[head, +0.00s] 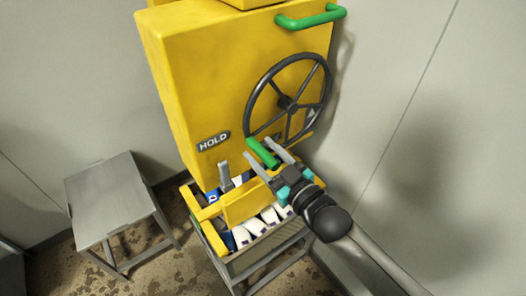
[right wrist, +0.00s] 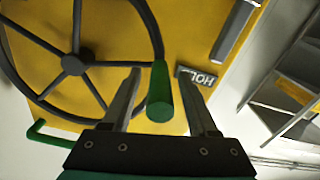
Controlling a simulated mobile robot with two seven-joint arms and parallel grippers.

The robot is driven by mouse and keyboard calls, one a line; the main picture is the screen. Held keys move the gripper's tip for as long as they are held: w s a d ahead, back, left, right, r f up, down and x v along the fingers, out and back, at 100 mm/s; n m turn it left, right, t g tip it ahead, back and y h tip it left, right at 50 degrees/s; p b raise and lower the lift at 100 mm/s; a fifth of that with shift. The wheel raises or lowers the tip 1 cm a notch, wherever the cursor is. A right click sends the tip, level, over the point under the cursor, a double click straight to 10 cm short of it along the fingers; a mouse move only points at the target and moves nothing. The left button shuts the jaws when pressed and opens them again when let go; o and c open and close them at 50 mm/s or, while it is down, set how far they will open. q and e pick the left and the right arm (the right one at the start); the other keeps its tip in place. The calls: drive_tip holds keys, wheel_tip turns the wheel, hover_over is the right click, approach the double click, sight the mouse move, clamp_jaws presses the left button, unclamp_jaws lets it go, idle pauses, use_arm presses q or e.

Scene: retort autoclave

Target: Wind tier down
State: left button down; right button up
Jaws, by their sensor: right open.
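The black handwheel (head: 288,104) is on the front of the yellow machine housing (head: 215,85). Its green crank grip (head: 263,153) sticks out from the lower left of the rim in the head view. My right gripper (head: 258,148) is open, with one finger on each side of the green grip. In the right wrist view the green grip (right wrist: 160,95) stands between the spread fingers, with gaps on both sides. Below the housing, a yellow-framed tier (head: 245,205) holds several white packs (head: 268,217). My left gripper is not in view.
A "HOLD" plate (head: 214,141) is left of the wheel. A fixed green bar handle (head: 310,17) is at the housing's upper right. A grey table (head: 110,190) stands at the left. The wall is close on the right.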

clamp_jaws()
idle(0.5)
idle(1.0)
